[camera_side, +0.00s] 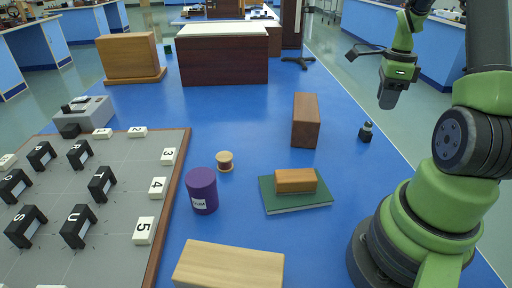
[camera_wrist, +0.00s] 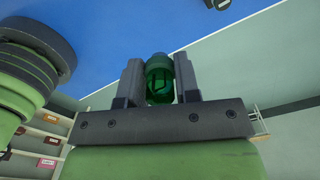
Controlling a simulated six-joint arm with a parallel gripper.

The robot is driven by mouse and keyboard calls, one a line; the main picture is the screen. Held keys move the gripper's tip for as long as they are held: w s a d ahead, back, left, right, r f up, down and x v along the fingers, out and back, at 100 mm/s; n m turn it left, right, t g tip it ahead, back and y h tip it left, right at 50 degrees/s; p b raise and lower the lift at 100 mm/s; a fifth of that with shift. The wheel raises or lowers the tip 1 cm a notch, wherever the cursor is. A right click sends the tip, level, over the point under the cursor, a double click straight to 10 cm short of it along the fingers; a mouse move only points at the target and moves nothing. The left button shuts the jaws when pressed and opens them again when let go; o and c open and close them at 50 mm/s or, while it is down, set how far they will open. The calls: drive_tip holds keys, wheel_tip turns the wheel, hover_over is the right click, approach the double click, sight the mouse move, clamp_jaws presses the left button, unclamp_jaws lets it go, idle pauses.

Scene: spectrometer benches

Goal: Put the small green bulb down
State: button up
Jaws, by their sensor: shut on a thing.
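The small green bulb (camera_wrist: 159,80) is between the two fingers of my gripper (camera_wrist: 159,84) in the wrist view, and the fingers are shut on it. In the side view my gripper (camera_side: 387,100) hangs at the upper right, raised above the right edge of the blue bench (camera_side: 240,120). The bulb cannot be made out in the side view.
A small dark object (camera_side: 366,131) stands near the bench's right edge. A brown block (camera_side: 305,120), a green book (camera_side: 318,202) with a wooden block (camera_side: 295,181), a spool (camera_side: 224,161) and a purple cylinder (camera_side: 202,191) stand leftward. The grey board (camera_side: 125,200) lies left.

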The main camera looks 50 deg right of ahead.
drive_tip(key=w+a+n, duration=0.1)
drive_tip(key=w+n, duration=0.3)
drive_tip(key=w, duration=0.5)
drive_tip(key=shift+w+a+n, duration=0.15)
drive_tip(key=shift+w+n, duration=0.05)
drive_tip(key=shift+n, duration=0.1)
drive_tip(key=w+a+n, duration=0.1)
drive_tip(key=w, duration=0.1)
drive_tip(key=w+a+n, duration=0.1)
drive_tip(key=w, duration=0.2)
drive_tip(key=w+a+n, duration=0.1)
drive_tip(key=w, duration=0.1)
drive_tip(key=shift+w+a+n, duration=0.2)
drive_tip(key=shift+a+n, duration=0.1)
drive_tip(key=shift+a, duration=0.1)
drive_tip(key=w+a+n, duration=0.1)
drive_tip(key=w+a, duration=0.1)
drive_tip(key=w+a+n, duration=0.2)
drive_tip(key=w+a, duration=0.1)
drive_tip(key=shift+w+a, duration=0.1)
drive_tip(key=shift+w, duration=0.15)
drive_tip(key=w+a+n, duration=0.3)
drive_tip(key=w+a, duration=0.1)
drive_tip(key=a, duration=0.3)
drive_tip(key=shift+w, duration=0.2)
hover_over(254, 148)
wheel_tip(254, 148, down, 11)
drive_tip(key=shift+f, duration=2.05)
drive_tip(key=shift+f, duration=0.1)
drive_tip(key=o, duration=0.9)
